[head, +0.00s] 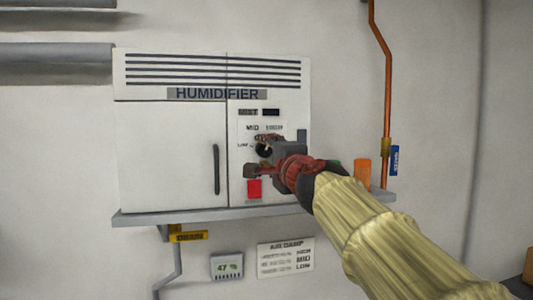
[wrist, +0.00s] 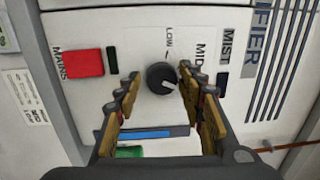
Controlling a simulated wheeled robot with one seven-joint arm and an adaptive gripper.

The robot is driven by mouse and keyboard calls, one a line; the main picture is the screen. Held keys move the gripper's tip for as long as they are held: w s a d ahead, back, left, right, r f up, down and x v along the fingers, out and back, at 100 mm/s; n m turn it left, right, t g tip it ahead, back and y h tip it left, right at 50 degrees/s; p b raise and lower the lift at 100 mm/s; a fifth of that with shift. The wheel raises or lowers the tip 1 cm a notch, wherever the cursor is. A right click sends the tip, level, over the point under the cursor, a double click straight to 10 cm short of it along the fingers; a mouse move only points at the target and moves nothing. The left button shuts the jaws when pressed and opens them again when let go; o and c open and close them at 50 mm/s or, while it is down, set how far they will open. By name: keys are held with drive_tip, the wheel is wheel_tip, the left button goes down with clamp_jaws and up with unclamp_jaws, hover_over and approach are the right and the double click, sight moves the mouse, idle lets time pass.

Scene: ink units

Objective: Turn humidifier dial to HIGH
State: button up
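The humidifier (head: 170,150) is a white wall cabinet with a dark round dial (wrist: 160,77) on its right panel. The dial shows in the wrist view between my two fingertips, with gaps on both sides; its white mark faces the lower right there. LOW and MID labels are readable beside it; the HIGH label is not readable in the wrist view, where a finger covers part of the panel. My gripper (wrist: 160,80) is open around or just in front of the dial. In the head view my gripper (head: 262,158) hides most of the dial.
A red MAINS switch (wrist: 78,63) sits close to one finger. A blue strip (wrist: 152,134) and a green part (wrist: 128,151) lie near the gripper. The cabinet stands on a grey shelf (head: 150,217). An orange pipe (head: 388,90) runs down the wall at right.

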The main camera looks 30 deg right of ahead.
drive_tip(key=shift+o, duration=1)
drive_tip(key=shift+s+a+r, duration=0.1)
drive_tip(key=shift+s, duration=0.2)
drive_tip(key=v, duration=1.1)
drive_tip(key=shift+s, duration=0.25)
